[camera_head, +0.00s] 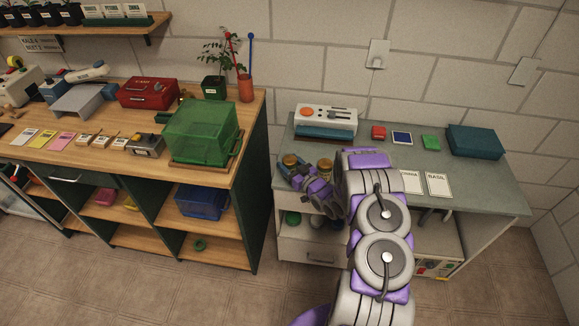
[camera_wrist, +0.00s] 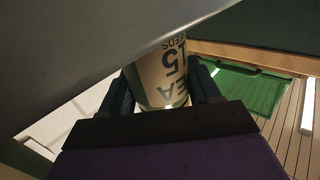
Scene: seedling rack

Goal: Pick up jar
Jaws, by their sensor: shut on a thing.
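A jar (camera_wrist: 163,75) with a tan label reading "15 SEEDS" stands between the two dark fingers of my gripper (camera_wrist: 162,88) in the wrist view. The fingers are shut on it, one on each side. The top of the jar is cut off by a grey surface in front of the lens. In the head view, my gripper (camera_head: 296,177) is at the left end of the grey-green bench, at a jar with a golden lid (camera_head: 290,160). A second golden-lidded jar (camera_head: 325,165) stands just to the right, partly hidden by my arm.
The grey-green bench (camera_head: 480,185) holds a white device (camera_head: 326,119), a teal box (camera_head: 474,141) and white cards (camera_head: 438,184). A wooden bench (camera_head: 250,125) with a green clear box (camera_head: 202,132) stands left across a narrow gap. A green tray (camera_wrist: 250,88) shows in the wrist view.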

